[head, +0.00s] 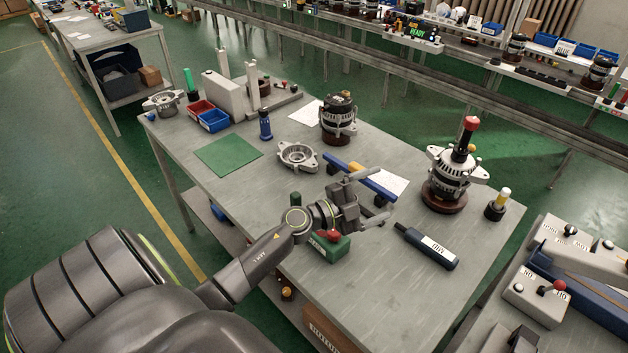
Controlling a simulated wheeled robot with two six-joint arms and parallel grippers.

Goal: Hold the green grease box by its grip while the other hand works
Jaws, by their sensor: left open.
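The green grease box (333,248) sits on the grey workbench near its front edge, with a red part on top. My left arm reaches in from the left. My left gripper (380,196) is open, with its fingers pointing right, beyond the box and to its upper right in the picture. It is not around the box. The wrist partly overlaps the box's upper edge, so the grip is not clearly seen. My right gripper is not in view.
A blue bar (372,184) lies just behind the gripper. An alternator with a red-topped tool (455,172) stands to the right, and a dark blue driver (427,246) lies in front of it. A cast housing (297,157) and green mat (228,156) are left. The bench's front right is clear.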

